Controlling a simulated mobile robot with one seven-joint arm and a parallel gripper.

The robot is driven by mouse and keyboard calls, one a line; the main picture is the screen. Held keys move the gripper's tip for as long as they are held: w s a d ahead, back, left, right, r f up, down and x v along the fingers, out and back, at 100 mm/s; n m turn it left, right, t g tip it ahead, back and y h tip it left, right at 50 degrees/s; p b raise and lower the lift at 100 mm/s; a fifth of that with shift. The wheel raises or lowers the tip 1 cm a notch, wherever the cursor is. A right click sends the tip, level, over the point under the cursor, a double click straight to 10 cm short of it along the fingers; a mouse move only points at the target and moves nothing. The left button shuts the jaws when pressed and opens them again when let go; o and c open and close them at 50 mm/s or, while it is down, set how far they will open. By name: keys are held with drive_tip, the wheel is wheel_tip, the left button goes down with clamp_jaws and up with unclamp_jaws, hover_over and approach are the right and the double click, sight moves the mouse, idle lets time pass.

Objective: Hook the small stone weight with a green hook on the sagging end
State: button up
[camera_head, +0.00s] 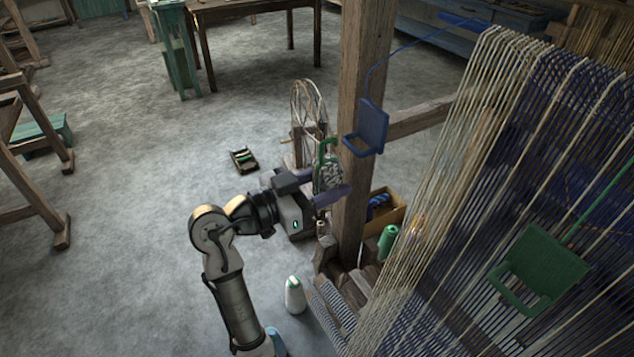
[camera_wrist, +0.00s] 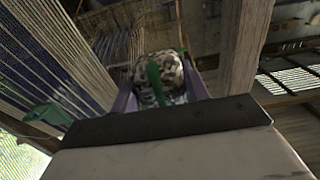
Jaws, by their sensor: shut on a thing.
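My gripper (camera_head: 320,186) is shut on a speckled grey and white stone weight (camera_head: 330,172), with its purple fingers on either side. The stone has a green band and a green hook (camera_head: 326,146) standing up above it. In the wrist view the stone (camera_wrist: 172,72) sits between the fingers, with the green band (camera_wrist: 154,80) down its front. A blue hanger (camera_head: 370,130) with a ledge hangs from a blue rod, above and right of the stone, by the wooden post. A green hanger (camera_head: 545,262) hangs lower, in front of the warp threads at right.
The thick wooden post (camera_head: 361,90) stands just right of my gripper. A spinning wheel (camera_head: 308,110) is behind it. A white cone (camera_head: 295,295), a green spool (camera_head: 387,242) and a wooden box (camera_head: 390,215) are near the loom's foot.

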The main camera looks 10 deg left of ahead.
drive_tip(key=shift+w+d+f, duration=0.25)
drive_tip(key=shift+w+d, duration=0.2)
drive_tip(key=shift+d, duration=0.15)
drive_tip(key=shift+w+d+f, duration=0.25)
drive_tip(key=shift+w+d, duration=0.2)
drive_tip(key=shift+d, duration=0.15)
drive_tip(key=shift+w+d+f, duration=0.25)
drive_tip(key=shift+w+d, duration=0.2)
drive_tip(key=shift+d, duration=0.15)
drive_tip(key=shift+f+b, duration=0.15)
drive_tip(key=shift+b, duration=0.25)
drive_tip(key=shift+f+b, duration=1.8)
drive_tip(key=shift+b, duration=0.1)
drive_tip(key=o, duration=1.4)
drive_tip(key=b+v, duration=0.2)
drive_tip(key=v, duration=0.7)
drive_tip(key=shift+f+b, duration=0.35)
drive_tip(key=shift+f, duration=0.1)
